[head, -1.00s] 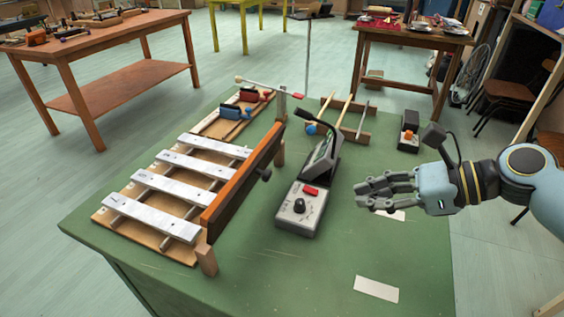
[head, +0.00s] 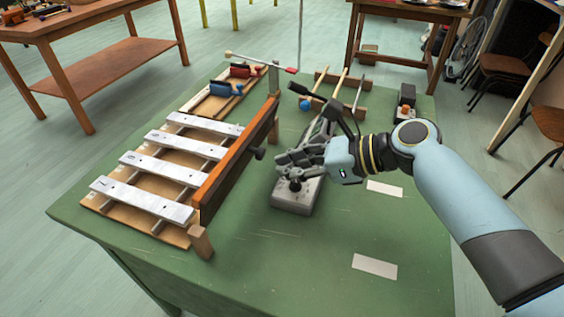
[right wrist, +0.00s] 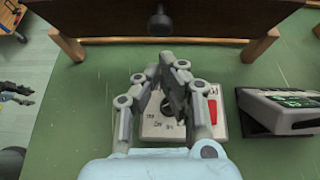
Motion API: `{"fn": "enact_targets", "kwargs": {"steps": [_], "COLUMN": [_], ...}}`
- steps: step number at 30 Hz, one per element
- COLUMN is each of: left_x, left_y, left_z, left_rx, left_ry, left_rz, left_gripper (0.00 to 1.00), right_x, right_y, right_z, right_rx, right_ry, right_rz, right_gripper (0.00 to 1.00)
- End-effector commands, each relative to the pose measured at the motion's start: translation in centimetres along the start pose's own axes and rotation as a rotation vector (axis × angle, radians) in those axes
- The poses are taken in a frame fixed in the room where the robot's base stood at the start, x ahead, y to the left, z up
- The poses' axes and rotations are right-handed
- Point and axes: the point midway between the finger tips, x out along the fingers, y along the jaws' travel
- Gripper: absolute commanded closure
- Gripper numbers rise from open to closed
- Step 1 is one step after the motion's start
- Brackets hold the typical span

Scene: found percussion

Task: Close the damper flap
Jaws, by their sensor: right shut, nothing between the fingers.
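The damper flap (head: 236,160) is a long brown board with an orange top edge, standing tilted up along the right side of the metal bars (head: 171,170). A dark knob (head: 259,153) sticks out of its face; the flap (right wrist: 110,18) and knob (right wrist: 160,24) also show at the top of the right wrist view. My right gripper (head: 282,164) is shut and empty, fingers pointing at the flap, a short gap from the knob. It hovers over a grey control box (head: 297,197). In the right wrist view, dark fingers at the left edge look like my left gripper (right wrist: 16,92); their state is unclear.
The control box, with a dial and red switch (right wrist: 212,112), lies under my right gripper. A device with a lit screen (right wrist: 290,105) stands beside it. Mallets on a rack (head: 338,88) are behind. The green table (head: 290,255) is clear at the front, apart from white cards (head: 375,266).

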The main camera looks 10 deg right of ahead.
Motion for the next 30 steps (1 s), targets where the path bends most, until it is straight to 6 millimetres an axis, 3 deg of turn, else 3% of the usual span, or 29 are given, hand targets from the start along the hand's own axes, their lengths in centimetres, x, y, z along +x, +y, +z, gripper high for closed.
{"fn": "enact_targets", "kwargs": {"steps": [9,19,30], "left_x": [-0.2,-0.4,-2.9], "left_y": [0.0,0.0,-0.2], "left_z": [1.5,1.6,0.7], "left_rx": [0.001,0.001,0.000], "left_ry": [-0.023,-0.024,-0.014], "left_rz": [0.000,0.000,0.000], "left_gripper": [0.60,0.60,0.60], "right_x": [1.2,1.2,1.1], "right_y": [0.0,0.0,0.0], "right_z": [1.1,1.2,1.9], "right_rx": [0.001,0.002,0.003], "right_ry": [0.003,0.006,0.059], "right_rz": [0.001,0.000,0.002], "right_gripper": [1.00,1.00,1.00]}}
